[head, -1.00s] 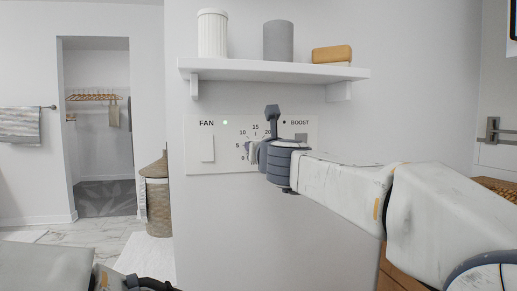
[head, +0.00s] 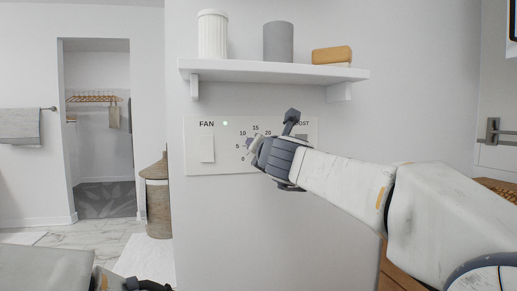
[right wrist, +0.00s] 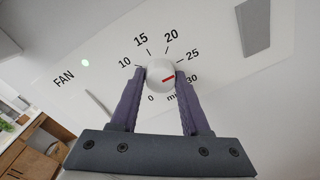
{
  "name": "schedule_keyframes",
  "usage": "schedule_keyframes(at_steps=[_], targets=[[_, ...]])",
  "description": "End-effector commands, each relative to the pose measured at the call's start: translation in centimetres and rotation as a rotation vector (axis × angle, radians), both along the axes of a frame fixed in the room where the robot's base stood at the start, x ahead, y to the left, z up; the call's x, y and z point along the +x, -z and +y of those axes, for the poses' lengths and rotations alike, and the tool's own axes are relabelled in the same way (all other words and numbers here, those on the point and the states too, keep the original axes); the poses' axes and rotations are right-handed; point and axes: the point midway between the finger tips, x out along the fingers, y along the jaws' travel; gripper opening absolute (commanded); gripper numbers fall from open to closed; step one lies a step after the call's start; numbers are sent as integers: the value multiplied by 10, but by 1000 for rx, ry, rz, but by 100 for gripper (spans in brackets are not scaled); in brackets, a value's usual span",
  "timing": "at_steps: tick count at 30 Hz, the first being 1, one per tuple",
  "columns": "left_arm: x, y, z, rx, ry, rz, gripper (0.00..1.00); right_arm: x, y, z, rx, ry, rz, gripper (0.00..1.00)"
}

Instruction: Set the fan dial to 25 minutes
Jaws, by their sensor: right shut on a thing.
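The fan dial is a round white knob (right wrist: 160,77) with a red pointer line, on a white wall panel (head: 225,160). Minute numbers from 0 to 30 run around it. In the right wrist view the red line points right and slightly up, about between the 25 and 30 marks. My right gripper (right wrist: 160,75) is shut on the knob, with one purple finger on each side. In the head view the right gripper (head: 256,150) is rolled and hides part of the dial.
The panel has a flat white switch (head: 207,148), a green light (head: 225,124) and a grey BOOST button (right wrist: 257,28). A shelf (head: 270,70) above holds a white ribbed jar (head: 212,35), a grey cup (head: 278,42) and a tan block (head: 332,55).

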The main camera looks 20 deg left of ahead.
Motion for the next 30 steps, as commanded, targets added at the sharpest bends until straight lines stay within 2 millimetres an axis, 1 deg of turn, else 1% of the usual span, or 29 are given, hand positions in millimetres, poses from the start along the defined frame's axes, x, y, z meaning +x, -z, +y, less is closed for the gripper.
schedule_keyframes(at_steps=[1,9,10,12,23,26,30], targets=[[0,0,0,0,0,0,0,0,3,1,-3,1,6,0],[0,0,0,0,0,0,0,0,4,1,-3,1,5,0],[0,0,0,0,0,0,0,0,4,1,-3,1,5,54],[0,0,0,0,0,0,0,0,4,1,-3,1,5,76],[0,2,0,0,0,0,0,-3,1,-1,-2,0,1,76],[0,8,0,0,0,0,0,-12,2,-7,-1,0,-1,76],[0,18,0,0,0,0,0,-34,1,-21,0,-2,-1,76]])
